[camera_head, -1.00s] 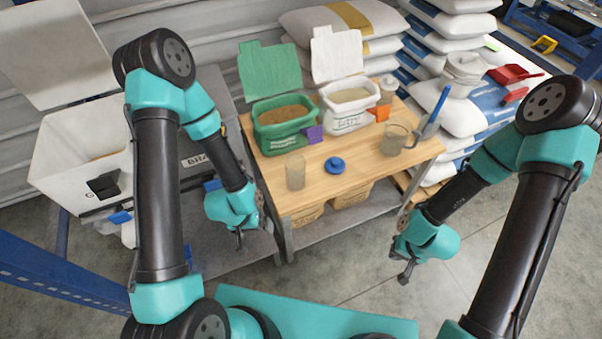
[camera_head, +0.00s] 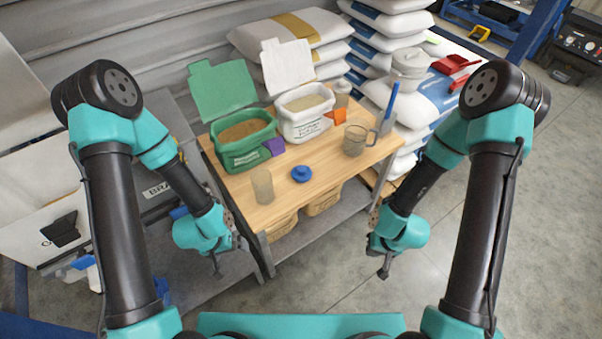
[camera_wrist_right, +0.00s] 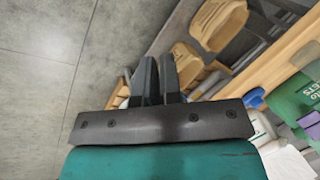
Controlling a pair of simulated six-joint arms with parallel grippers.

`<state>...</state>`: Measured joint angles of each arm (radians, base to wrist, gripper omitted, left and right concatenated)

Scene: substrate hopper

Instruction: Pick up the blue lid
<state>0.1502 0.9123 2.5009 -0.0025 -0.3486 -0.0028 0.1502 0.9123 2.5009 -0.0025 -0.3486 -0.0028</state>
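The blue lid (camera_head: 301,173), a small round disc with a knob, lies on the wooden tabletop (camera_head: 335,165) near its front. A blue shape, seemingly the lid (camera_wrist_right: 252,98), shows at the right of the right wrist view. My left gripper (camera_head: 216,270) hangs in front of and below the table, left of the lid; its fingers look together and empty. My right gripper (camera_head: 384,272) hangs low, right of and in front of the lid, clear of the table. In the right wrist view its fingers (camera_wrist_right: 158,78) are close together with nothing between them.
A clear cup (camera_head: 262,186) stands left of the lid, and a clear jug (camera_head: 355,141) right of it. Behind are a green tub (camera_head: 244,156) and a white tub (camera_head: 305,124). Stacked sacks (camera_head: 385,20) stand behind the table. Floor between my arms is clear.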

